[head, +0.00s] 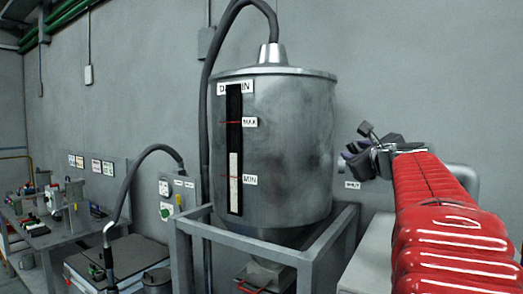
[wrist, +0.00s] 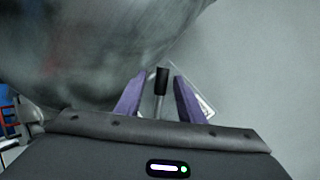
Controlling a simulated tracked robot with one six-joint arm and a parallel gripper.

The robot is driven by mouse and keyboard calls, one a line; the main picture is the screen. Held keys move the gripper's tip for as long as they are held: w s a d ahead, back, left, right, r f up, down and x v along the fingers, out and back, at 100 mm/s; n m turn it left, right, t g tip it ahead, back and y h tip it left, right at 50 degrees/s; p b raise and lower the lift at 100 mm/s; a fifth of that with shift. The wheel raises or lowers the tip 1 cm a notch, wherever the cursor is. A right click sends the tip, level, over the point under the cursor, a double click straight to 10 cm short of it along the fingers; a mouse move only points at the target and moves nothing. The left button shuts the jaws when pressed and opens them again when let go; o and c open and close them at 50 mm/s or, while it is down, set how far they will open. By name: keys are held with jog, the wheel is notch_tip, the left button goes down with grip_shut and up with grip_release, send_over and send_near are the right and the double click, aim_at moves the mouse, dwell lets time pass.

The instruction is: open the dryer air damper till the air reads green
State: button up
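The damper lever, a metal rod with a black grip (wrist: 161,82), stands upright between the fingers in the wrist view. In the head view its dark knob (head: 366,128) shows just above my gripper (head: 357,155). In the wrist view my gripper (wrist: 158,98) has its two purple fingers apart, one on each side of the lever, with gaps showing. The damper's body and the lever's foot are hidden by my arm and gripper. No air reading that I can make out shows in either view.
A steel hopper (head: 290,150) with a level gauge (head: 234,150) stands left of my gripper, in a grey frame (head: 250,243). A small label (head: 352,185) is on the wall below my gripper. A control box (head: 171,195) and a workbench (head: 45,236) stand further left.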

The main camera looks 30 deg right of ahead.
jog(key=shift+w+d, duration=0.25)
jog(key=shift+w, duration=0.05)
jog(key=shift+s, duration=0.1)
grip_shut()
dwell(0.5)
